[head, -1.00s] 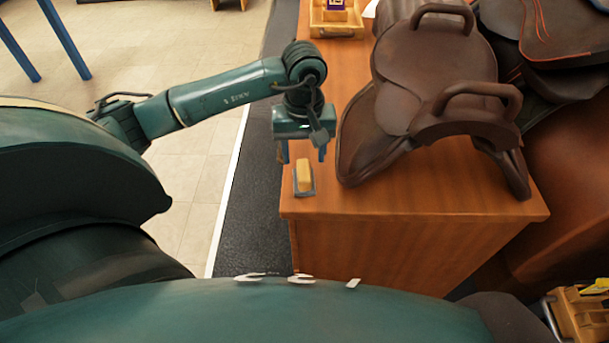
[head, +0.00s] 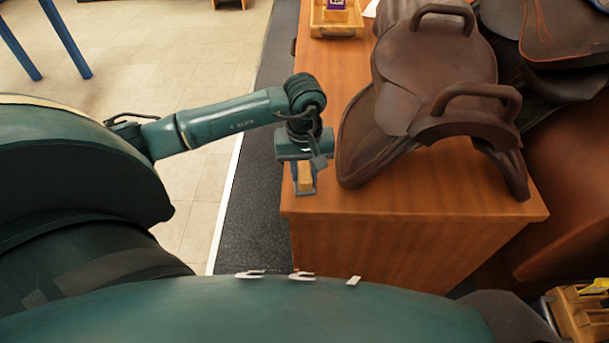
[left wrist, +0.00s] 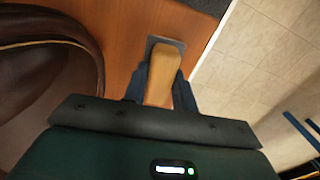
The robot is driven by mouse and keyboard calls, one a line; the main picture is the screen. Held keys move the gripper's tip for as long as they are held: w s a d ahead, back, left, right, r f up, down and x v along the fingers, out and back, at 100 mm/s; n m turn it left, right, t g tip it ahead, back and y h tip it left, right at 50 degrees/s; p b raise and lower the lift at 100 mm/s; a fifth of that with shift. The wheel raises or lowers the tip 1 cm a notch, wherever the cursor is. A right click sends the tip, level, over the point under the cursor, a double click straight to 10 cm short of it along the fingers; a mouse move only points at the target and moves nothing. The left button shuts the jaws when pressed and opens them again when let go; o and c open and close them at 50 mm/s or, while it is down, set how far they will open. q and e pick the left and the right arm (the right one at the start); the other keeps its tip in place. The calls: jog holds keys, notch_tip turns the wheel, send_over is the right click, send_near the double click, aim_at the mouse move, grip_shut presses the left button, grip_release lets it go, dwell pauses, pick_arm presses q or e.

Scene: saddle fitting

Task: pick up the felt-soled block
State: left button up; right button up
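The felt-soled block (head: 305,180) has a yellowish wooden top on a grey sole. It stands on the wooden counter near its left edge. My left gripper (head: 304,178) is lowered over it, with its blue fingers around the block. In the left wrist view the block (left wrist: 164,70) lies between the two fingers (left wrist: 160,88). The fingers look apart, one on each side; whether they touch the wood cannot be told. The block's near end is hidden by the gripper body. My right gripper is not in view.
A brown saddle (head: 435,75) with two handles stands on the counter (head: 400,240) just right of my left gripper. A wooden tray (head: 336,20) sits at the back. More saddles (head: 560,40) lie at the right. The floor is open left of the counter.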

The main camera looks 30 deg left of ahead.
aim_at(305, 169)
pick_arm(q)
jog(key=c, duration=0.5)
notch_tip(305, 169, up, 10)
jog(key=shift+r, duration=0.1)
dwell(0.4)
